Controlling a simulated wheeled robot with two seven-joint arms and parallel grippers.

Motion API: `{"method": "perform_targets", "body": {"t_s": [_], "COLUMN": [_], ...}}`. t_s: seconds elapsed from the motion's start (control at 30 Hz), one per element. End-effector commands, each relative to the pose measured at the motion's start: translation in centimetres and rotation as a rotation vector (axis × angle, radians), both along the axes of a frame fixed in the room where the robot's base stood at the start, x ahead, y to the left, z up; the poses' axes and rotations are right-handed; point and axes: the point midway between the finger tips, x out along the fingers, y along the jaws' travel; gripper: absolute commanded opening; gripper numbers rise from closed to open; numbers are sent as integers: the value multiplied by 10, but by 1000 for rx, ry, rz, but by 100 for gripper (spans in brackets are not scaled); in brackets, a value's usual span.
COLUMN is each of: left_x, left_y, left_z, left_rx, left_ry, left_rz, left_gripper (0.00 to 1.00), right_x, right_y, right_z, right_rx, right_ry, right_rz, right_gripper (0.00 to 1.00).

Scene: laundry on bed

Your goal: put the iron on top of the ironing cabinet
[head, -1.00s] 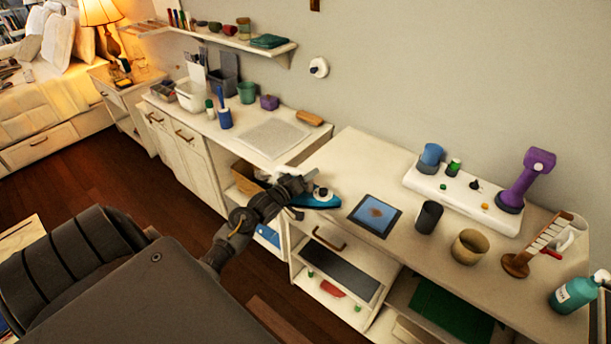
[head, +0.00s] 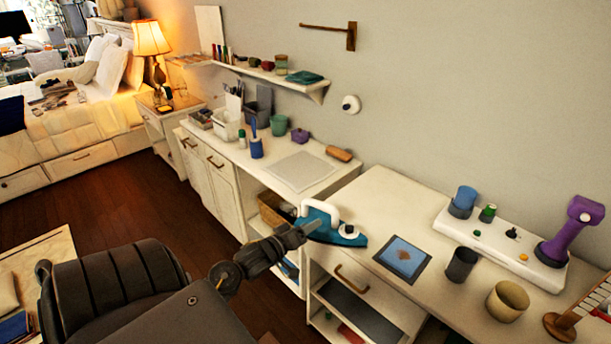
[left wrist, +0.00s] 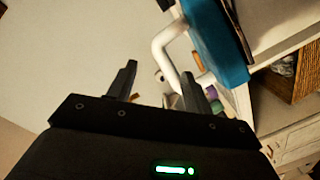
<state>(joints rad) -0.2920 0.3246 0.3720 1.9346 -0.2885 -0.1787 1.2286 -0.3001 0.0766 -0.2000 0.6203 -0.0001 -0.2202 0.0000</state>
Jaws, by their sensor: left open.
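The iron (head: 350,238) has a blue body and a white handle (head: 318,211). It appears to rest at the left front edge of the pale worktop (head: 385,205) on the right-hand white cabinet. My left gripper (head: 305,229) is open beside the iron, on its near left side. In the left wrist view the blue iron (left wrist: 213,45) fills the upper right. Its white handle (left wrist: 163,45) runs down toward the right finger of my open gripper (left wrist: 162,85). I cannot tell whether they touch. My right gripper is out of view.
A blue square pad (head: 402,258), a dark cup (head: 461,265) and a tan cup (head: 507,301) stand right of the iron. A white board (head: 455,225) carries small items behind them. The left cabinet has a pale flat panel (head: 299,171). A wall shelf (head: 300,83) hangs above.

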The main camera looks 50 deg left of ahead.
Motion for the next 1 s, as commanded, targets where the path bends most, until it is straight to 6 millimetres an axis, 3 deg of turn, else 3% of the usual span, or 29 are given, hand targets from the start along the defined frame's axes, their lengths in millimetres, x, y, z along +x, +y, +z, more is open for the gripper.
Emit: {"method": "perform_targets", "body": {"t_s": [0.43, 0.57, 0.67, 0.77, 0.8, 0.87, 0.9, 0.97, 1.0], "left_x": [-6, -7, -14, -37, -52, -81, -103, -141, -169], "left_y": [-1, -1, -6, -21, -31, -49, -61, -82, -96], "left_z": [1, -26, -88, -180, -219, -276, -311, -360, -389], "left_rx": [0, 11, 49, 121, 158, 217, 261, 327, 373], "left_ry": [1, 48, 162, 340, 420, 541, 621, 737, 812], "left_rz": [-1, 6, 13, -3, -23, -66, -101, -169, -221], "left_gripper": [51, 51, 51, 51, 51, 51, 51, 51, 51], "right_x": [0, 0, 0, 0, 0, 0, 0, 0, 0], "right_y": [-1, -2, -3, -4, -5, -5, -5, -5, -5], "right_z": [-1, -1, -1, -1, -1, -1, -1, -1, -1], "right_rx": [-1, -2, -3, -5, -5, -5, -5, -5, -5], "right_ry": [1, 1, 0, 0, 1, 1, 1, 0, 0], "right_rz": [1, 1, 2, 2, 2, 2, 2, 2, 2], "right_gripper": [36, 36, 36, 36, 36, 36, 36, 36, 36]}}
